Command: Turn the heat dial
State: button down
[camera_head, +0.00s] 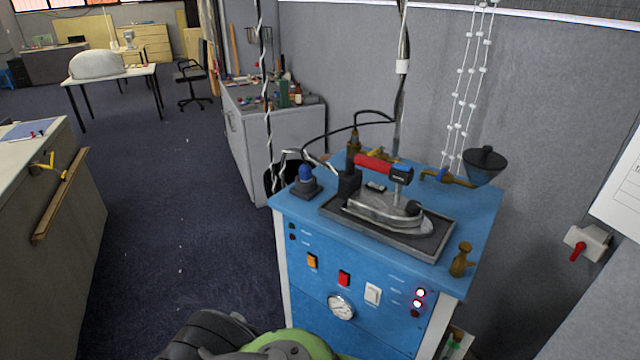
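A blue steam-iron station (470,215) stands at the centre right. A metal iron (375,212) with a red handle (373,164) rests on a dark tray (436,240) on its top. A round black knob (413,208) sits on the iron near its right end. The front panel has a round white gauge (341,307), an orange switch (312,261), a red switch (344,278), a white switch (373,294) and lit red lamps (419,293). I cannot tell which part is the heat dial. Part of my arm, black and green, shows at the bottom edge; my gripper is not visible.
A blue-capped item (306,182) and a brass piece (461,260) stand on the station top. A dark funnel (484,166) is at its back right. A cluttered grey cabinet (260,130) stands behind, a bench (45,220) at left. Carpet between is clear.

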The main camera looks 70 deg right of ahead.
aim_at(413, 207)
jog(key=z, duration=2.8)
